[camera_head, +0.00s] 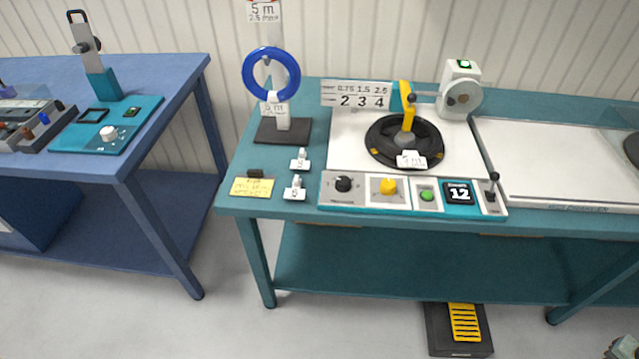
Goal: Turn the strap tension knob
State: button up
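Several knobs are in view, and their labels are too small to read, so I cannot tell which one is the strap tension knob. A white knob (108,133) sits on the teal base of a device (103,85) on the left blue table. A black knob (343,184) and a yellow knob (388,186) sit on the front control panel (328,199) of the teal bench.
A blue coil (250,71) hangs on a stand. A pedal (464,322) is on the floor. Open floor separates the tables.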

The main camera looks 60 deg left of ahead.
aim_at(342, 182)
jog(key=k, duration=0.5)
jog(key=u, duration=1.7)
